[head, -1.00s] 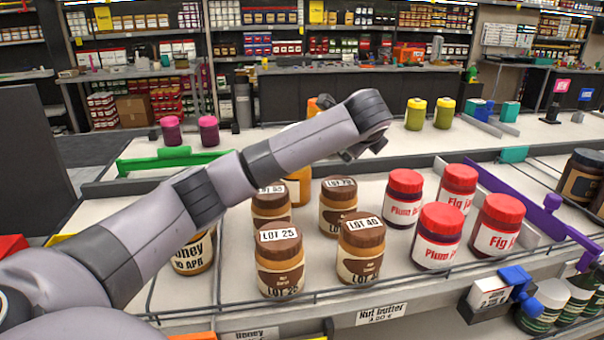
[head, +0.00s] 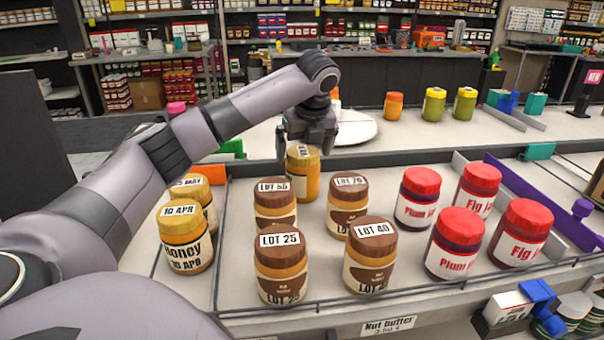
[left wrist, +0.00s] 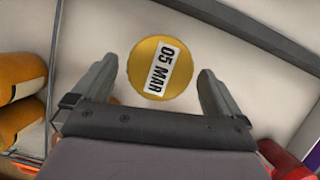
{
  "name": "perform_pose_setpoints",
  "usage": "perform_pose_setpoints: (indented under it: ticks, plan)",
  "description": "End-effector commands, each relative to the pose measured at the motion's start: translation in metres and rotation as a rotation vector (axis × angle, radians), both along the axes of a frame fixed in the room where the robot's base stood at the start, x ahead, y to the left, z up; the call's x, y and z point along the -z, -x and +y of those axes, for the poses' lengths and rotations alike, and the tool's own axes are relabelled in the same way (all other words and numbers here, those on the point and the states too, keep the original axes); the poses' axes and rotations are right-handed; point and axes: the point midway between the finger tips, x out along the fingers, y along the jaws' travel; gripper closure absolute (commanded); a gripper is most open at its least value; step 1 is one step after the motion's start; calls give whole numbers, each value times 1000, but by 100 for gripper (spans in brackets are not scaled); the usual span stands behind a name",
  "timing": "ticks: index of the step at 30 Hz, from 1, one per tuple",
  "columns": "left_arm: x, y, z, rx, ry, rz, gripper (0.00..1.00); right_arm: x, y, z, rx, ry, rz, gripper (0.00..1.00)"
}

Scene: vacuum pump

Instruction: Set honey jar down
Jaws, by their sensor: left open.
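The honey jar (head: 304,182), amber with a gold lid, stands upright at the back of the shelf, behind the nut butter jars. In the left wrist view its lid (left wrist: 150,68) carries a white label reading 05 MAR. My left gripper (head: 306,146) is over the jar, pointing down. Its fingers are open on either side of the lid, with a visible gap at each side. Two other honey jars stand at the left, one labelled 10 APR (head: 185,240) in front and one (head: 195,190) behind it. My right gripper is in neither view.
Several brown-lidded nut butter jars (head: 281,270) stand close in front of the honey jar. Several red-lidded jars (head: 455,243) stand to the right, before a purple divider (head: 540,198). A low wire rail (head: 420,290) runs along the shelf's front edge.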

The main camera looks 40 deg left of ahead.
Motion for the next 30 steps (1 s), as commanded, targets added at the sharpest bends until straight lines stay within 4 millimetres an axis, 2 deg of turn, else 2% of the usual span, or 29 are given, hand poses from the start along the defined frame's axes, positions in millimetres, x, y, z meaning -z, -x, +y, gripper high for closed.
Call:
perform_pose_setpoints:
  ticks: [9,18,24,25,26,30]
  plan:
    - [41,-6,13,-2,0,0,0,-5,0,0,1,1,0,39]
    - [46,-7,15,-1,-1,-2,0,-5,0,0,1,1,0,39]
    - [46,-7,15,-1,-1,-2,62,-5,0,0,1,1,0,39]
    - [44,-8,15,0,0,-5,62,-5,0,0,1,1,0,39]
    - [44,-8,15,0,0,-5,69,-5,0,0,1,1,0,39]
    - [44,-8,15,0,0,-5,70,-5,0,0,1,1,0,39]
